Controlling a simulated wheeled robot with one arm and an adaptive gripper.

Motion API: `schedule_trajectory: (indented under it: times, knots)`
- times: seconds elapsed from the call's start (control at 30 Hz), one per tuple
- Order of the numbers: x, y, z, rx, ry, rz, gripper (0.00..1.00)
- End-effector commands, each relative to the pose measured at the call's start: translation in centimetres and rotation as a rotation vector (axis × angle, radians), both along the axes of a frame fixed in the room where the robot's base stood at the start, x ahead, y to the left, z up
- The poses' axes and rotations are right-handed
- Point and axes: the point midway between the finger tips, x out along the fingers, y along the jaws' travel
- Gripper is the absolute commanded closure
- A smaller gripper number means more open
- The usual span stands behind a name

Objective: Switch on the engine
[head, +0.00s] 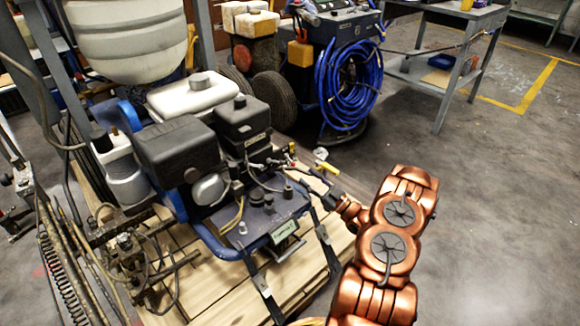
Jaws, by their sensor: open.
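The line striper's engine (178,150) is a black and grey block with a white tank (193,96) behind it. It sits on a blue frame (228,250) on a wooden pallet (195,288). Small levers and fittings with red and yellow parts (286,160) show at the engine's right side; I cannot tell which of them is the switch. My copper arm comes in from the lower right. My gripper (308,180) is dark and small, open, at the right edge of the machine close to these fittings. I cannot tell whether it touches any of them.
A blue hose coil (348,85) hangs on a machine behind. A grey metal table (450,50) stands at the back right. A large white hopper (125,40) is at the upper left. Rods and a spring (70,270) lie at the left. The floor (500,190) on the right is clear.

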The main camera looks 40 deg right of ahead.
Motion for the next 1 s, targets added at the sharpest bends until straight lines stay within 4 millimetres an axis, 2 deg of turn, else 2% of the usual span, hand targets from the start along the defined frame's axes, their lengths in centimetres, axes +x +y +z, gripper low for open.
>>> schedule_trajectory:
  times: [0.17, 0.4, 0.6, 1.0]
  knots:
    - [1.2, 0.4, 0.4, 0.002, -0.004, 0.0, 0.56]
    - [4.2, 1.5, 1.7, 0.0, -0.004, 0.001, 0.56]
    - [6.0, 2.0, 2.5, 0.0, -0.001, -0.001, 0.56]
    - [6.6, 2.4, 2.8, 0.002, -0.001, 0.0, 0.56]
